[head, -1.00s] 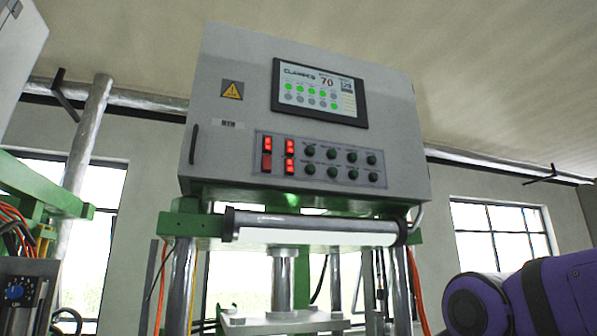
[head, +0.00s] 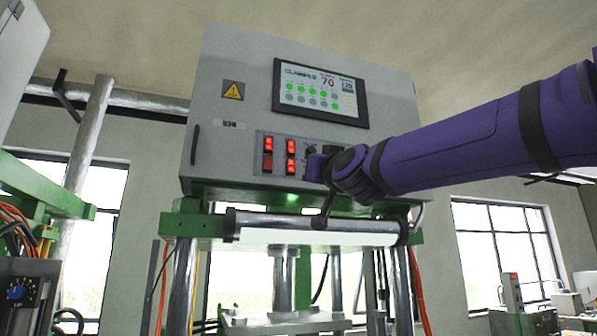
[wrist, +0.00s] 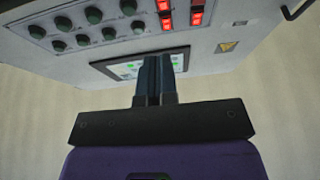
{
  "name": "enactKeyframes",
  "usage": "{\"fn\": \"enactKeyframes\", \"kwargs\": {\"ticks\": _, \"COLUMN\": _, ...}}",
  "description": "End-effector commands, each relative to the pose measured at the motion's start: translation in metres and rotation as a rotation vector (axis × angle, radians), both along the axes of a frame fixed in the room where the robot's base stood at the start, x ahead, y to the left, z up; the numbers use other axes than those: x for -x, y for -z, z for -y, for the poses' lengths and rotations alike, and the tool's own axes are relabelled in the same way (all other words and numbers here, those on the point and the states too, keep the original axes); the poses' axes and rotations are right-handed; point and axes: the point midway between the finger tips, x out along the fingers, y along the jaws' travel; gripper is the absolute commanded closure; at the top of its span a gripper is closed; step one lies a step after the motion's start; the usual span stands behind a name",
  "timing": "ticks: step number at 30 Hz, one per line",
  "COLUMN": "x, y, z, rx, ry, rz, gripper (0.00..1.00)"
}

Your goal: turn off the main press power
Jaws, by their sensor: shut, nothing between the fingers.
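The grey press control box (head: 225,65) has a dark button panel with red rocker switches on its left part. In the head view, the left column has a brighter upper switch (head: 267,144) and a duller lower switch (head: 267,162). Two lit red switches (head: 291,147) form the right column. I cannot read their labels. My gripper (head: 314,166) is just right of the red switches, in front of the green buttons, most of which my arm hides. In the wrist view, my gripper (wrist: 159,62) is shut and empty, and the red switches (wrist: 165,20) lie above its fingertips. Contact cannot be told.
A touchscreen (head: 320,92) sits above the switches. Round green buttons (wrist: 93,15) show in the wrist view. Another machine (head: 25,270) stands at the left. Space in front of the box's left side is clear.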

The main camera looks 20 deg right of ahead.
Motion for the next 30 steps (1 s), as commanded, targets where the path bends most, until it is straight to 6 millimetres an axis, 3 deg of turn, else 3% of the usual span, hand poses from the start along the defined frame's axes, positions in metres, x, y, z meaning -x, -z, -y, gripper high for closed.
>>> {"fn": "enactKeyframes", "kwargs": {"ticks": 4, "x": -0.002, "y": -0.011, "z": 0.001, "rx": -0.010, "ry": 0.016, "rz": 0.038, "gripper": 1.00}}
{"fn": "enactKeyframes", "kwargs": {"ticks": 17, "x": -0.006, "y": -0.014, "z": 0.001, "rx": -0.010, "ry": 0.017, "rz": 0.039, "gripper": 1.00}}
{"fn": "enactKeyframes", "kwargs": {"ticks": 30, "x": -0.069, "y": -0.042, "z": 0.001, "rx": -0.010, "ry": 0.016, "rz": 0.038, "gripper": 1.00}}
